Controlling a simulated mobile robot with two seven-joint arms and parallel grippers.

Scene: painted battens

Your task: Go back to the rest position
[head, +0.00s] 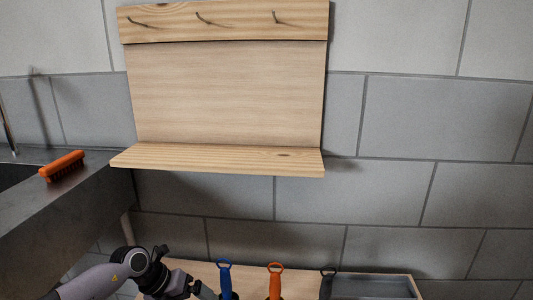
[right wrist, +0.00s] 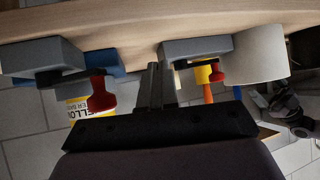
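My left arm comes in at the bottom left of the head view, and its gripper (head: 204,291) is low, just left of a blue looped handle (head: 224,278). Its fingertips are small and partly cut off by the lower edge, so I cannot tell their opening or whether they touch the handle. My right gripper (right wrist: 161,86) shows only in the right wrist view. Its two dark fingers are close together with nothing visible between them. It is not in the head view.
A wooden board (head: 230,95) with three hooks and a shelf hangs on the block wall. An orange brush (head: 62,165) lies on the dark counter (head: 60,205). An orange handle (head: 275,282) and a grey tray (head: 370,287) stand below. Red-handled objects (right wrist: 101,96) are near my right gripper.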

